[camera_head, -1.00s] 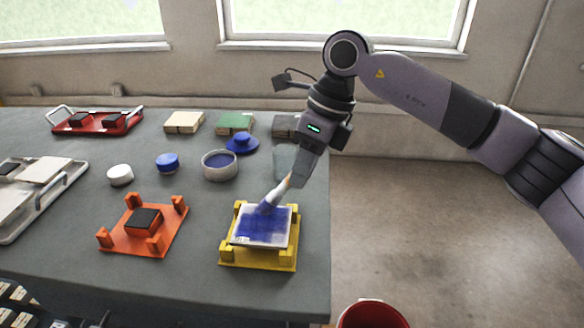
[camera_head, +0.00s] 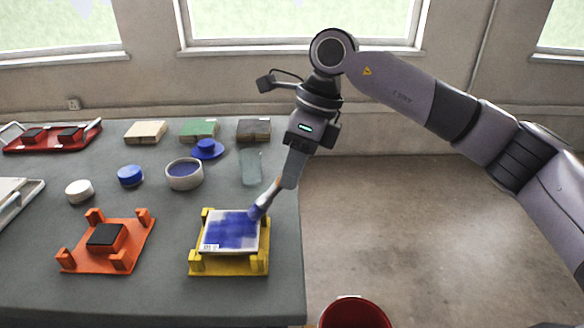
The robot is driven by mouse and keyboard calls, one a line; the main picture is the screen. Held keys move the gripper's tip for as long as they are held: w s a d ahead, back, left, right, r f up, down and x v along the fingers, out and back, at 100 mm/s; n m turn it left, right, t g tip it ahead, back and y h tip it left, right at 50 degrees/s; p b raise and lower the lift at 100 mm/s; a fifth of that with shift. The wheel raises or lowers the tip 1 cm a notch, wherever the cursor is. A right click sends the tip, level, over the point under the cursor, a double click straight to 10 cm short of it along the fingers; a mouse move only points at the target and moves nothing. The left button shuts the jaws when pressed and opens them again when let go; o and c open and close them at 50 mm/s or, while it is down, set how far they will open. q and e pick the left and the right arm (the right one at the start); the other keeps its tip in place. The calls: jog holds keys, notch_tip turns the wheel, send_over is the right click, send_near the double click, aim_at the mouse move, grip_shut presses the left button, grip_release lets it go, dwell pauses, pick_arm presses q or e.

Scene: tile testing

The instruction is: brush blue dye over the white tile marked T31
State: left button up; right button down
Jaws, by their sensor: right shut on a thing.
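The white tile (camera_head: 230,231) lies in the yellow holder (camera_head: 230,265) near the table's right edge. Most of its face is blue, with white showing along the edges. A small label sits at its front left corner; its text is too small to read. My right gripper (camera_head: 285,182) is shut on a brush (camera_head: 266,200), tilted, with its blue-stained bristles at the tile's upper right edge. I cannot tell whether the bristles touch. The bowl of blue dye (camera_head: 185,174) stands behind the holder. My left gripper is not in view.
An orange holder (camera_head: 78,262) with a black block stands left of the yellow one. Behind are a white lid (camera_head: 79,191), a blue jar (camera_head: 130,176), a blue lid-like piece (camera_head: 207,150) and stacked tiles (camera_head: 146,132). A red bucket (camera_head: 354,312) stands off the table's right side.

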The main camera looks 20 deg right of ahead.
jog(key=shift+r+p, duration=2.05)
jog(key=shift+r, duration=1.05)
jog(key=shift+r+p, duration=1.2)
jog(key=shift+r, duration=0.3)
jog(key=shift+f, duration=0.1)
